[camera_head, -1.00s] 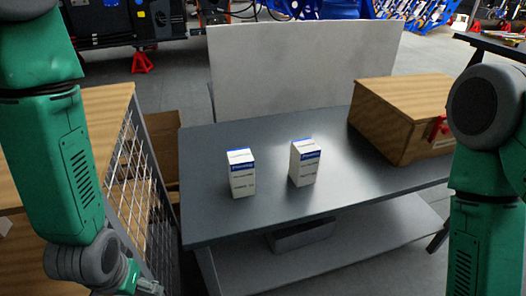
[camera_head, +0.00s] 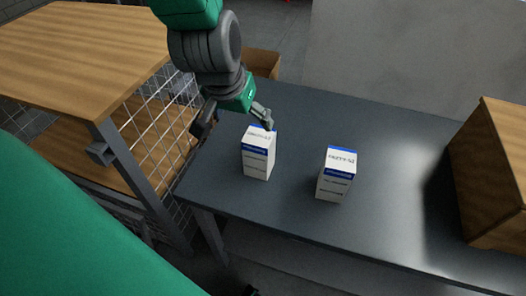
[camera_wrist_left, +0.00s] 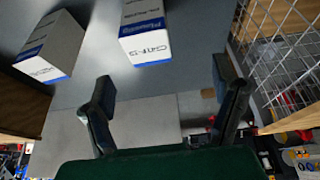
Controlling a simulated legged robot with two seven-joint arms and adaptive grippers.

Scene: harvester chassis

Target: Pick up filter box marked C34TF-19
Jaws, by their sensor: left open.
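Two white and blue filter boxes stand upright on the dark grey table. The left box (camera_head: 257,161) has top lettering too small to read surely; it also shows in the left wrist view (camera_wrist_left: 144,20), where its marking looks like it begins with C and is not fully legible. The right box (camera_head: 335,182) also has a label I cannot read for certain; it is at the upper left of the wrist view (camera_wrist_left: 54,44). My left gripper (camera_head: 234,127) is open and empty, above and just behind the left box, its fingers spread apart.
The dark grey table (camera_head: 400,214) has free room around both boxes. A wooden box (camera_head: 490,175) stands at its right. A wooden-topped rack (camera_head: 85,50) with wire mesh sides (camera_head: 160,150) borders the table at left. A pale panel (camera_head: 420,55) rises behind.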

